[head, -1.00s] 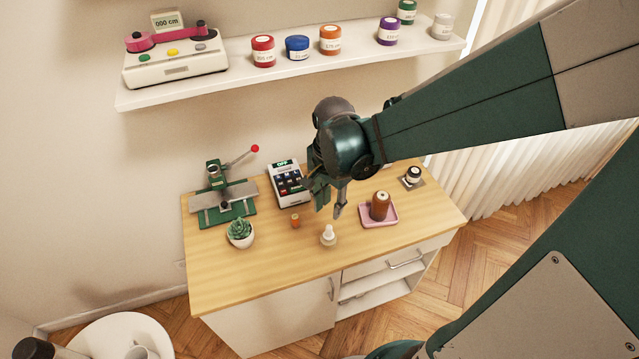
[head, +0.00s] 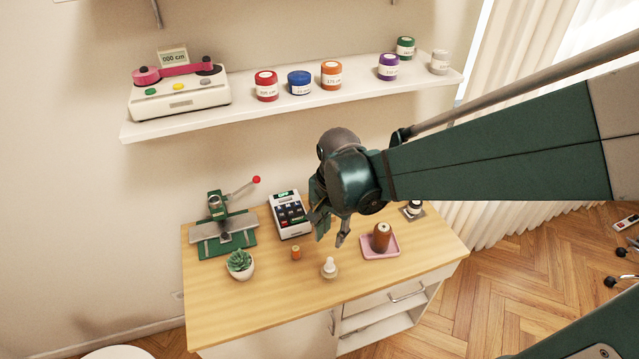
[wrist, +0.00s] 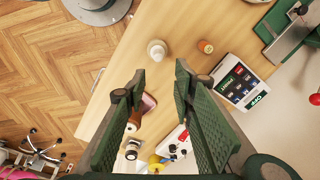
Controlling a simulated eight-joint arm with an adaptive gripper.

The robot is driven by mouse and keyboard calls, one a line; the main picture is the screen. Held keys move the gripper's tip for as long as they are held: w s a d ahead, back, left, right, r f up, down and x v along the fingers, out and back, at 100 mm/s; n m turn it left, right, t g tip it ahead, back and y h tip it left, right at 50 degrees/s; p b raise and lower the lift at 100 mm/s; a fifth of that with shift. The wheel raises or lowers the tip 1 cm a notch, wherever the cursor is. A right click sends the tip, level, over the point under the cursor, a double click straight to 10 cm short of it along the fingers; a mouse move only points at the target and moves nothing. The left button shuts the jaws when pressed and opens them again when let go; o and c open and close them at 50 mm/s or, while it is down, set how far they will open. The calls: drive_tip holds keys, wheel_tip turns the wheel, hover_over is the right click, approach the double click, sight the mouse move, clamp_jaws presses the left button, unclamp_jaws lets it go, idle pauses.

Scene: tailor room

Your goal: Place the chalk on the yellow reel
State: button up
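A small white pointed piece on a round pale base (head: 329,268) stands near the table's front middle. It may be the chalk, but I cannot tell for sure. It also shows in the wrist view (wrist: 157,50), beyond the fingertips. My gripper (head: 331,238) is above the table, behind and above this piece. In the wrist view, its two fingers (wrist: 159,76) are apart with nothing between the tips. A yellow thing (wrist: 156,163) shows partly at the bottom of the wrist view; I cannot tell if it is the yellow reel. The head view shows no yellow reel.
A pink tray (head: 365,251) holds a brown spool (head: 382,237). A small orange spool (head: 296,252), a plant (head: 240,264), a calculator (head: 291,214) and a green press (head: 224,235) stand on the table. The shelf (head: 350,97) holds several coloured reels. The table's front left is clear.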

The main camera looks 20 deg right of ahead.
drive_tip(key=s+r+n+t, duration=0.3)
drive_tip(key=r+n, duration=0.2)
drive_tip(key=r, duration=0.2)
drive_tip(key=s+r+n+t, duration=0.3)
drive_tip(key=r+n, duration=0.3)
drive_tip(key=r, duration=0.1)
drive_tip(key=shift+s+a+r+t, duration=0.25)
drive_tip(key=shift+s+t, duration=0.05)
drive_tip(key=shift+s, duration=0.05)
drive_tip(key=shift+f+b, duration=0.55)
idle(1.1)
